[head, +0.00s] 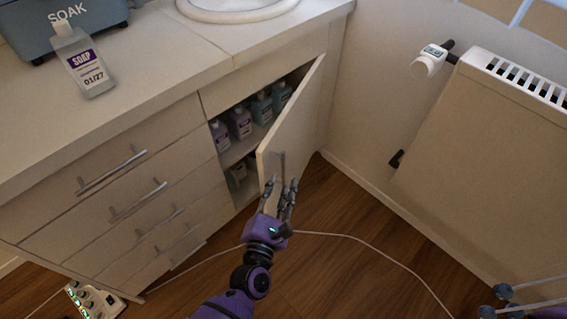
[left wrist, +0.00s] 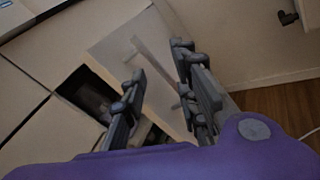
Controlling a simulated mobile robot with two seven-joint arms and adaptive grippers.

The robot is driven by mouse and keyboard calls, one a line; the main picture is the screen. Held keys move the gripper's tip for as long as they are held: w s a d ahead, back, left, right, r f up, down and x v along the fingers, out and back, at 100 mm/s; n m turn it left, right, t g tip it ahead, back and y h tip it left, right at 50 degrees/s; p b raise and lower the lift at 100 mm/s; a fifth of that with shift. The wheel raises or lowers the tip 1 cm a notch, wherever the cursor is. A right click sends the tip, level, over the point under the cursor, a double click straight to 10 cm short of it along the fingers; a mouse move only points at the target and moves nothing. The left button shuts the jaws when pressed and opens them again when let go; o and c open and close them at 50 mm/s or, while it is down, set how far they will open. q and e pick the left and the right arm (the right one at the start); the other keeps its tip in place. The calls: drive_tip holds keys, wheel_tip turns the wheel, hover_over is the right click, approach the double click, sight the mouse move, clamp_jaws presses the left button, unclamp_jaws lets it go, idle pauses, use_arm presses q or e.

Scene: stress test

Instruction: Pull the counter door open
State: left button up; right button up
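The counter door (head: 295,125) is a pale panel under the counter. It stands partly open, swung out to the right, and shows the shelves behind it. A bar handle (head: 281,165) is on its outer face near the free edge. My left gripper (head: 280,190) is at the lower free edge of the door, close to the handle. In the left wrist view the fingers (left wrist: 160,90) are spread apart, with the door (left wrist: 120,50) and its handle (left wrist: 152,62) seen beyond and between them. Contact cannot be told.
Several bottles (head: 241,122) stand inside the cabinet. Drawers (head: 125,195) are left of it. A soap bottle (head: 84,62) stands on the counter. A radiator (head: 480,140) is at the right. A cable (head: 375,252) crosses the wooden floor; a power strip (head: 92,300) lies lower left.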

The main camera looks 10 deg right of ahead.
sight(282, 167)
use_arm(q)
drive_tip(key=w+n, duration=0.2)
drive_tip(key=w+d+n, duration=0.1)
drive_tip(key=w, duration=0.2)
drive_tip(key=w+n, duration=0.2)
drive_tip(key=shift+w+d+f+n, duration=0.3)
drive_tip(key=shift+w+d+f, duration=0.05)
drive_tip(key=shift+f, duration=0.05)
clamp_jaws()
idle(0.3)
